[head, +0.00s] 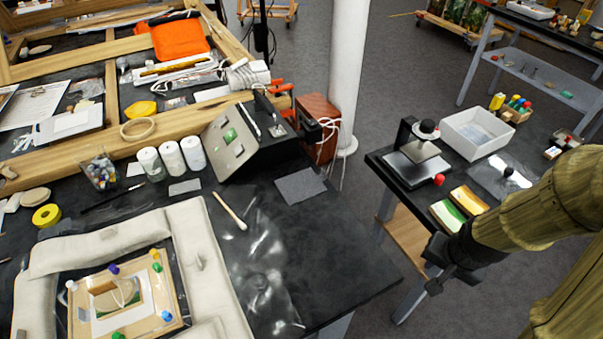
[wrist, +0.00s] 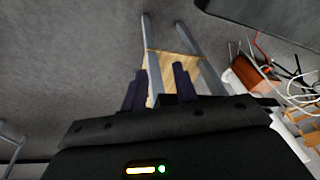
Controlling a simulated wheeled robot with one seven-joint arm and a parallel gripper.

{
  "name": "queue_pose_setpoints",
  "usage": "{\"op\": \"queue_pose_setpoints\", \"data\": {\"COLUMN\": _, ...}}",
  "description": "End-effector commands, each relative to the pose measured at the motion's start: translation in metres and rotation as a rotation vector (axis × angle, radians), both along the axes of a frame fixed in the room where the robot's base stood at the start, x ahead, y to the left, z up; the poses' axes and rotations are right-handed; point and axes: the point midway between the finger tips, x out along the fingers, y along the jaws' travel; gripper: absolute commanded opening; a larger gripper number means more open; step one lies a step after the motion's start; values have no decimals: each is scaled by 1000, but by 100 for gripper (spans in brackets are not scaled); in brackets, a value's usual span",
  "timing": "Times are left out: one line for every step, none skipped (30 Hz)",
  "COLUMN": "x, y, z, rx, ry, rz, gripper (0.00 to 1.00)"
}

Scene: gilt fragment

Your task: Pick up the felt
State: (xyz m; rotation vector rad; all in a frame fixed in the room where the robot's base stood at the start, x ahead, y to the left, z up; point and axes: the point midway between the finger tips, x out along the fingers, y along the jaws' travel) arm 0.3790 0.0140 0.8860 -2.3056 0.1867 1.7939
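A flat dark grey square (head: 301,186), which looks like the felt, lies on the black table (head: 345,255) near its back edge, in the head view. It lies flat and nothing covers it. My gripper (head: 433,268) is to the right of that table, well apart from the square, beside the second table. In the wrist view my gripper (wrist: 160,78) has its two dark fingers apart with nothing between them. The square cannot be made out in the wrist view.
A sloped control box (head: 232,138) and white jars (head: 172,157) stand behind and left of the square. A padded frame (head: 215,262) fills the front left. The second table (head: 378,161) holds a white tray (head: 475,133).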

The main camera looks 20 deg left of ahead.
Motion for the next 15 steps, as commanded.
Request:
{"op": "queue_pose_setpoints", "data": {"x": 4, "y": 4, "z": 13, "rx": 32, "ry": 8, "rz": -49, "gripper": 29}}
{"op": "queue_pose_setpoints", "data": {"x": 7, "y": 7, "z": 13, "rx": 53, "ry": 7, "rz": -81, "gripper": 29}}
{"op": "queue_pose_setpoints", "data": {"x": 10, "y": 12, "z": 14, "rx": 84, "ry": 7, "rz": -124, "gripper": 29}}
{"op": "queue_pose_setpoints", "data": {"x": 12, "y": 16, "z": 14, "rx": 110, "ry": 8, "rz": -156, "gripper": 29}}
{"op": "queue_pose_setpoints", "data": {"x": 14, "y": 20, "z": 14, "rx": 136, "ry": 8, "rz": -190, "gripper": 29}}
{"op": "queue_pose_setpoints", "data": {"x": 17, "y": 27, "z": 15, "rx": 174, "ry": 9, "rz": -234, "gripper": 29}}
{"op": "queue_pose_setpoints", "data": {"x": 19, "y": 32, "z": 16, "rx": 204, "ry": 13, "rz": -268, "gripper": 29}}
{"op": "queue_pose_setpoints", "data": {"x": 20, "y": 37, "z": 17, "rx": 235, "ry": 16, "rz": -304, "gripper": 29}}
{"op": "queue_pose_setpoints", "data": {"x": 21, "y": 44, "z": 19, "rx": 277, "ry": 21, "rz": -347, "gripper": 29}}
{"op": "queue_pose_setpoints", "data": {"x": 23, "y": 48, "z": 20, "rx": 309, "ry": 26, "rz": -382, "gripper": 29}}
{"op": "queue_pose_setpoints", "data": {"x": 23, "y": 54, "z": 21, "rx": 342, "ry": 32, "rz": -416, "gripper": 29}}
{"op": "queue_pose_setpoints", "data": {"x": 24, "y": 60, "z": 23, "rx": 383, "ry": 40, "rz": -458, "gripper": 29}}
{"op": "queue_pose_setpoints", "data": {"x": 25, "y": 65, "z": 24, "rx": 413, "ry": 46, "rz": -490, "gripper": 29}}
{"op": "queue_pose_setpoints", "data": {"x": 26, "y": 70, "z": 26, "rx": 442, "ry": 52, "rz": -521, "gripper": 29}}
{"op": "queue_pose_setpoints", "data": {"x": 26, "y": 76, "z": 29, "rx": 481, "ry": 62, "rz": -560, "gripper": 29}}
